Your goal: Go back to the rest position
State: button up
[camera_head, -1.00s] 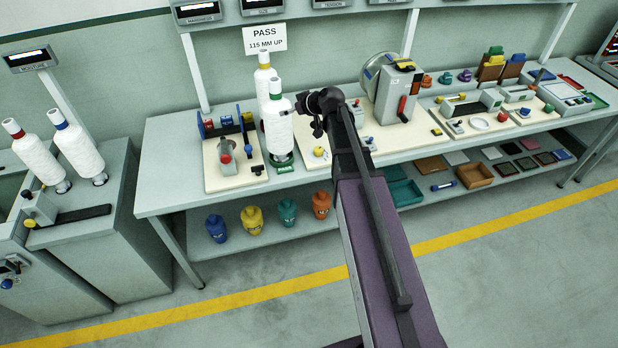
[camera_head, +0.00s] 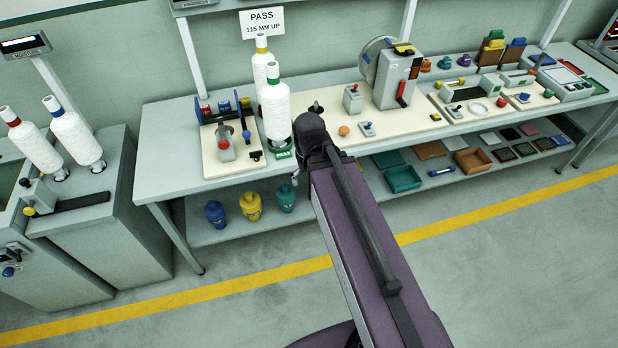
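My arm (camera_head: 365,240) reaches up from the bottom of the head view toward the table's front edge. Its dark wrist (camera_head: 312,135) is in front of the table edge. Only a small part of my gripper (camera_head: 296,177) shows, below and left of the wrist; the rest is hidden behind it, so its fingers cannot be read. The white cone with a green tip (camera_head: 276,110) stands upright on a green base, left of the wrist and apart from my arm as far as I can see.
A yellow-tipped cone (camera_head: 261,60) stands behind the green-tipped one. The worktable (camera_head: 170,165) carries several fixtures and a grey machine (camera_head: 395,80). Coloured bobbins, including a yellow one (camera_head: 251,206), are on the lower shelf. The grey floor (camera_head: 500,270) in front is clear, crossed by a yellow line.

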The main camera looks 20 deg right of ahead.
notch_tip(320, 180, down, 13)
jog(key=b, duration=1.3)
jog(key=shift+f, duration=0.15)
jog(key=c, duration=0.6)
jog(key=shift+a, duration=0.1)
